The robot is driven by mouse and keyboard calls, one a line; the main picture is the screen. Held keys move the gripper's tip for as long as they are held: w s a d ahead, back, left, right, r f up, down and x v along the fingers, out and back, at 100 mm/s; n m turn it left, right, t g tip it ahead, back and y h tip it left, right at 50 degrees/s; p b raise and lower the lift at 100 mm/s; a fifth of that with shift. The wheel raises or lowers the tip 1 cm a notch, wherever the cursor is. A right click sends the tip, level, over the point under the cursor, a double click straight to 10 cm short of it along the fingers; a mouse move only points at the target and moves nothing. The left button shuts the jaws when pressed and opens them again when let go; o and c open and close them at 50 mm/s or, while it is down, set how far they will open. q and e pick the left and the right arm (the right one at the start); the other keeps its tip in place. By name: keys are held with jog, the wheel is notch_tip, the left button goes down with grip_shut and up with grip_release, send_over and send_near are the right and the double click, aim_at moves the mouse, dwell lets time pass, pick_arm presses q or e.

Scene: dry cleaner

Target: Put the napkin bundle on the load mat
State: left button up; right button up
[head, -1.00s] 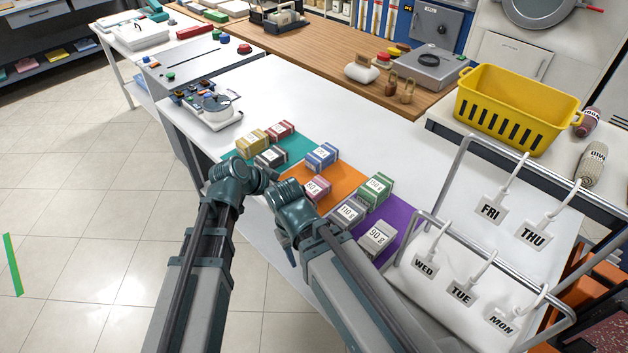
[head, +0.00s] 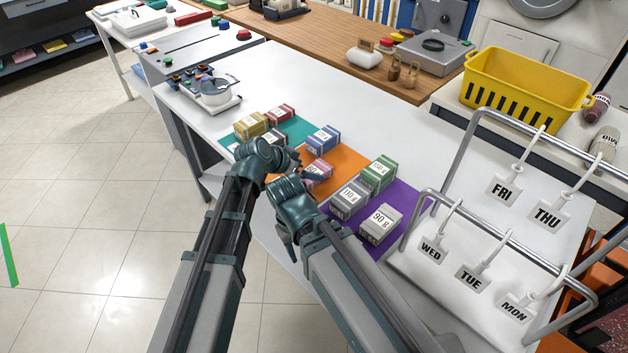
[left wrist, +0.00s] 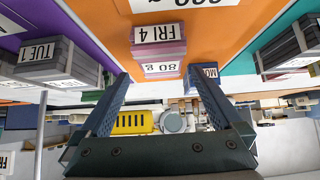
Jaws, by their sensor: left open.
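Several small labelled bundles stand on the coloured mats; I cannot tell which of them the task calls the napkin bundle. The pink bundle (head: 318,172), marked 80 g, stands on the orange mat (head: 345,182). My left gripper (head: 292,166) is open at its near left side and partly hides it. In the left wrist view the pink bundle (left wrist: 158,50), with FRI 4 on it, stands upside down in the picture, just beyond the open, empty fingers (left wrist: 158,76). My right gripper (head: 288,235) is in front of the counter edge; its jaws are unclear. No mat is readably marked as load.
Blue (head: 323,139) and green (head: 380,173) bundles stand behind; grey ones stand on the purple mat (head: 402,207). The teal mat (head: 298,131) holds other bundles. A wire rack with day tags (head: 505,190) stands right. The white counter behind the mats is clear.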

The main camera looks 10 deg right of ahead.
aim_at(314, 171)
pick_arm(q)
jog(key=shift+b+x, duration=1.95)
jog(key=shift+x, duration=0.7)
jog(key=shift+a, duration=0.15)
jog(key=c, duration=1.4)
jog(key=shift+r, duration=0.15)
jog(key=shift+r+p, duration=0.4)
jog(key=shift+p, duration=0.2)
jog(key=shift+c, duration=0.2)
notch_tip(314, 171, up, 3)
jog(key=p, duration=0.2)
jog(key=shift+f+p, duration=0.1)
jog(key=shift+p, duration=0.3)
jog(key=s+a+r+p, duration=0.1)
jog(key=s+a, duration=0.9)
jog(key=s, duration=0.2)
jog(key=shift+a, duration=0.4)
